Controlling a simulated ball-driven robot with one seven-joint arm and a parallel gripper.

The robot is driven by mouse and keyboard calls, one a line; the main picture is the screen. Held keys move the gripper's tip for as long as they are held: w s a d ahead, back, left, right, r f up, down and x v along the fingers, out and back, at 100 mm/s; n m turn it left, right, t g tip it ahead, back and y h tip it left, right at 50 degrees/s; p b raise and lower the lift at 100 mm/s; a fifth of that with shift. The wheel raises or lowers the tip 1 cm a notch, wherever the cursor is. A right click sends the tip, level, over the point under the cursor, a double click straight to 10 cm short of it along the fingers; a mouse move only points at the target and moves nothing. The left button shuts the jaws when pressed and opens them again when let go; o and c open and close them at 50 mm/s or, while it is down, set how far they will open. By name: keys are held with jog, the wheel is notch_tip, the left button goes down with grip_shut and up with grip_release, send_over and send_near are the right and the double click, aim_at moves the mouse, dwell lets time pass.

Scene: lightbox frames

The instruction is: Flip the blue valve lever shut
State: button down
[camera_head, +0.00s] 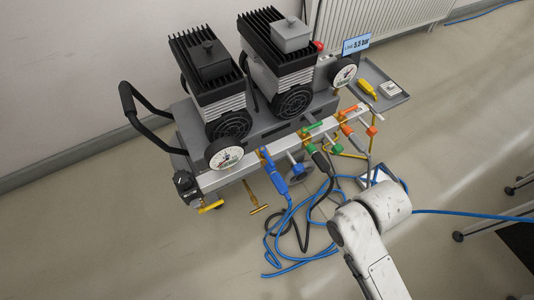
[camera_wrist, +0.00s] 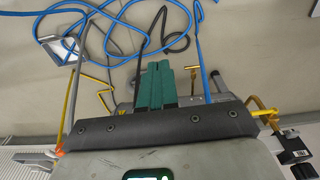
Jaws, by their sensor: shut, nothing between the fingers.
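The blue valve lever (camera_head: 267,161) is at the left part of the silver manifold rail (camera_head: 230,173) in the head view. It points outward from the rail, close to a blue hose fitting (camera_head: 279,186), and the two partly merge. My gripper (camera_wrist: 156,84) shows in the wrist view with its teal fingers together and empty. In the head view my white arm comes from the lower right and hides the gripper. The wrist view shows a blue hose line (camera_wrist: 202,50) right of the fingers; I cannot pick out the lever there.
Green (camera_head: 314,127) and orange (camera_head: 346,130) levers sit further right on the rail. A black regulator (camera_head: 186,187) with a yellow handle (camera_head: 210,207) is at its left end. Loose blue hoses (camera_head: 285,240) lie on the floor. A grey side tray (camera_head: 397,98) is at right.

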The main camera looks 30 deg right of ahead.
jog(key=w+a+r+n+y+p, duration=0.1)
jog(key=w+a+r+n+p, duration=0.1)
jog(key=w+r+n+p, duration=0.3)
jog(key=w+a+r+n+y+p, duration=0.1)
jog(key=w+a+n+p, duration=0.25)
jog(key=w, duration=0.25)
notch_tip(320, 180, up, 10)
jog(key=f+n+g+y+p, duration=0.1)
jog(key=n+y+p, duration=0.1)
jog(key=n+p, duration=0.75)
send_over(267, 157)
jog(key=s+a, duration=0.1)
jog(key=s, duration=0.1)
jog(key=shift+w+a+r+m, duration=0.15)
jog(key=shift+a+r+m, duration=0.05)
jog(key=shift+m, duration=0.1)
jog(key=shift+d+f+b, duration=0.2)
jog(key=shift+f+b, duration=1)
jog(key=shift+f, duration=4)
